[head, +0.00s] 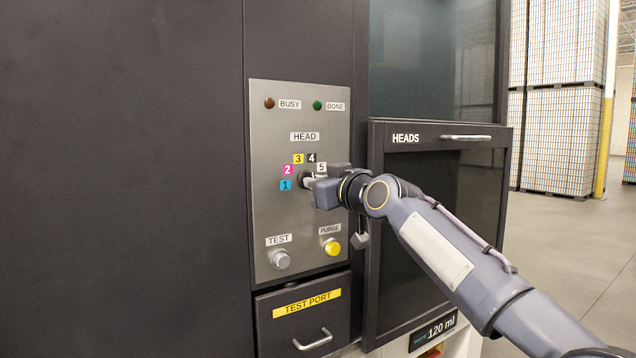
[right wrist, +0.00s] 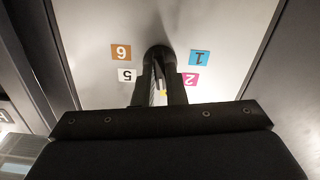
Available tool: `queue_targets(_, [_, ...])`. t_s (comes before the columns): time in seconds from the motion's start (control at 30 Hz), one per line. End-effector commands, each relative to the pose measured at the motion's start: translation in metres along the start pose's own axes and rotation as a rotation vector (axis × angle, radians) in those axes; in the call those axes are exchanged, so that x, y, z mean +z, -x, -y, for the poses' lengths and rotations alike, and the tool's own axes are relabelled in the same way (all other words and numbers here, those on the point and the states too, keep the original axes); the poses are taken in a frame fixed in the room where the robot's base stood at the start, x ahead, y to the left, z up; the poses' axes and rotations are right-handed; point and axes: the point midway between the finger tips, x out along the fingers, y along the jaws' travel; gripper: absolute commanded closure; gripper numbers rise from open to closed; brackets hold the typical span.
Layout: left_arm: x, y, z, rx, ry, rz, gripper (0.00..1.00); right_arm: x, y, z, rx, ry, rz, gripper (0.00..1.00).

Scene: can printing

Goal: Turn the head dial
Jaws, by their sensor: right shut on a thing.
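The head dial (head: 303,179) is a dark round knob on the grey metal panel, below the HEAD label (head: 305,137). Numbered coloured tags ring it: cyan 1 (head: 286,185), magenta 2 (head: 288,170), yellow 3 (head: 298,159), black 4 (head: 311,158) and white 5 (head: 321,167). An orange 6 (right wrist: 121,52) shows in the right wrist view. My right gripper (head: 309,181) is shut on the dial, which also shows between the fingers in the right wrist view (right wrist: 158,52). Fingers and hand partly hide the dial, so its pointing direction is unclear. My left gripper is out of view.
The panel has a BUSY lamp (head: 269,103), a DONE lamp (head: 317,105), a grey TEST button (head: 281,260) and a yellow PURGE button (head: 333,248). Below is the TEST PORT drawer (head: 303,318). The HEADS cabinet (head: 440,134) stands close behind my right arm.

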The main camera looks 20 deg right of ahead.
Motion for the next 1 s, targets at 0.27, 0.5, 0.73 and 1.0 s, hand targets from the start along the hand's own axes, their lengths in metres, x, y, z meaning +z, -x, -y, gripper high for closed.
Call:
queue_targets(0.27, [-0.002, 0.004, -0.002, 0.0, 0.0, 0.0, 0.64, 0.0, 0.0, 0.001, -0.003, -0.261, 0.004, 1.0])
queue_targets(0.5, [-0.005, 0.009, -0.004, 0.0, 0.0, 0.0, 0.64, -0.001, 0.0, 0.001, -0.002, -0.489, 0.003, 1.0])
queue_targets(0.73, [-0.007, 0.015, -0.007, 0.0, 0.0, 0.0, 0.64, -0.001, 0.0, 0.001, -0.001, -0.707, 0.004, 1.0])
queue_targets(1.0, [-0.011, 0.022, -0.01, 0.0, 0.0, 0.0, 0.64, 0.0, 0.0, 0.0, 0.0, -0.944, 0.004, 1.0])
